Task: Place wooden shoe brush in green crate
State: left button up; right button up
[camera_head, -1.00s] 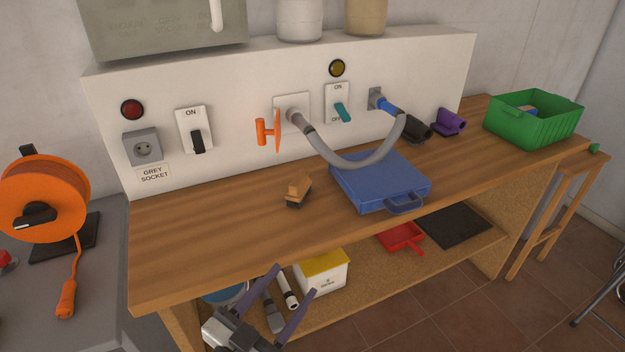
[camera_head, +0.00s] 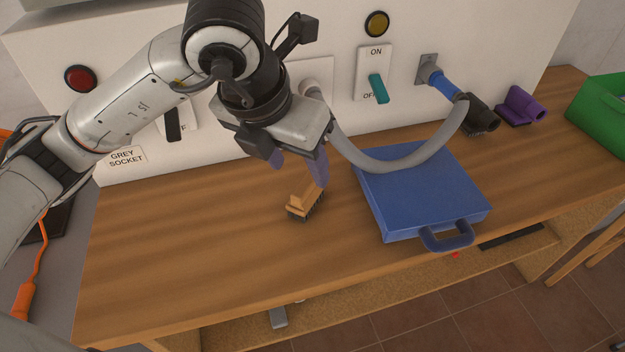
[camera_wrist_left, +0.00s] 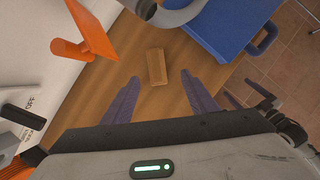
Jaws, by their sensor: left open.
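The wooden shoe brush (camera_head: 303,203) lies on the wooden workbench, left of the blue case, with its dark bristles at the lower side. My left gripper (camera_head: 298,170) is open just above and behind it. In the left wrist view, the brush (camera_wrist_left: 156,67) shows beyond and between the two purple fingertips of the left gripper (camera_wrist_left: 160,84), and nothing is held. The green crate (camera_head: 603,112) stands at the far right of the bench, cut off by the picture edge; its inside is mostly hidden. My right gripper is not seen.
A blue case (camera_head: 420,190) lies right of the brush. A grey hose (camera_head: 390,165) arches from the wall panel over the case's back. The bench left of the wooden brush is clear.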

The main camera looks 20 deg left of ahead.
aim_at(305, 183)
pick_arm(q)
jog(key=x, duration=0.4)
jog(key=shift+a+f, duration=0.15)
jog(key=shift+w+a+p+x, duration=0.1)
jog(key=shift+w+p+x, duration=0.2)
jog(key=shift+x, duration=1.05)
jog(key=shift+w+a+p+x, duration=0.15)
jog(key=shift+p+x, duration=0.25)
jog(key=shift+x, duration=1)
jog(key=shift+s, duration=0.1)
jog(key=c, duration=1.2)
